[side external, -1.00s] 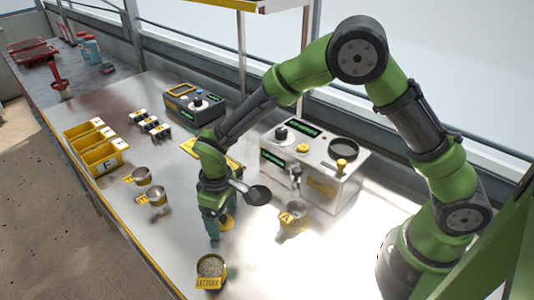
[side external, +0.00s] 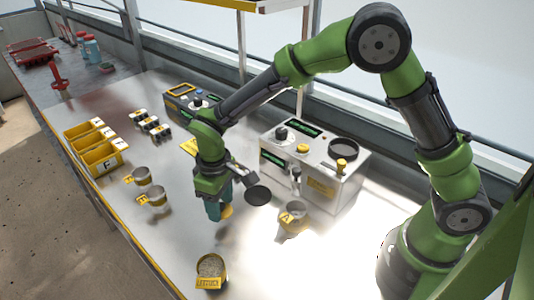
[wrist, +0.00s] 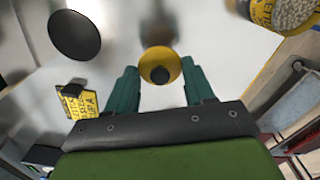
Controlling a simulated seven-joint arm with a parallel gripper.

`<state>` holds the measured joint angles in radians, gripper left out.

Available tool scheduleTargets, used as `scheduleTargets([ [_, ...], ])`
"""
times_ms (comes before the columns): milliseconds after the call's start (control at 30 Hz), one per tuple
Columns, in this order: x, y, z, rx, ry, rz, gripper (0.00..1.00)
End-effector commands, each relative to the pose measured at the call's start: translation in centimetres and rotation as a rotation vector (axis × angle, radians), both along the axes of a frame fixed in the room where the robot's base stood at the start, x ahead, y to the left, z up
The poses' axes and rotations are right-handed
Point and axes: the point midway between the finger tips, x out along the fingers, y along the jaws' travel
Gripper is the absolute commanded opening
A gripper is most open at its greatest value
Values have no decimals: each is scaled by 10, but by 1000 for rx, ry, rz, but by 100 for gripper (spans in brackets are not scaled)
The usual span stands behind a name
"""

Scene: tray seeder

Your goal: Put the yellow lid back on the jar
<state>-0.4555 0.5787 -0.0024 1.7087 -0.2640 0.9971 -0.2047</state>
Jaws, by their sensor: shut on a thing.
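The yellow lid (side external: 227,211) is a round disc with a black knob, which shows in the wrist view (wrist: 159,66). My gripper (side external: 214,216) has teal fingers, one on each side of the lid in the wrist view (wrist: 160,85). It is shut on the lid and holds it above the metal table. The jar (side external: 210,283) stands open on the table near the front, full of pale seeds, with a yellow label. It is below and apart from the lid in the side view, and is cut off at the top right of the wrist view (wrist: 262,14).
A metal cup marked A (side external: 292,222) stands to the right of my gripper. Two smaller cups (side external: 152,198) (side external: 140,176) and yellow bins (side external: 98,150) are at the left. A machine (side external: 318,170) stands behind. A dark disc (side external: 258,196) is beside my gripper. Table around the jar is clear.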

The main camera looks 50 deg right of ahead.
Motion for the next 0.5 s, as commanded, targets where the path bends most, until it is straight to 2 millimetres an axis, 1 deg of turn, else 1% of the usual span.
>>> scheduleTargets([
  [33,1,0,13,3,-4,-1,25],
  [100,1,0,26,2,-5,0,24],
  [200,0,1,42,1,-3,0,24],
  [267,-1,4,48,1,-3,9,24],
  [367,-10,21,58,5,-9,52,24],
  [467,-28,49,67,10,-14,89,24],
  [500,-38,61,71,12,-17,91,24],
])
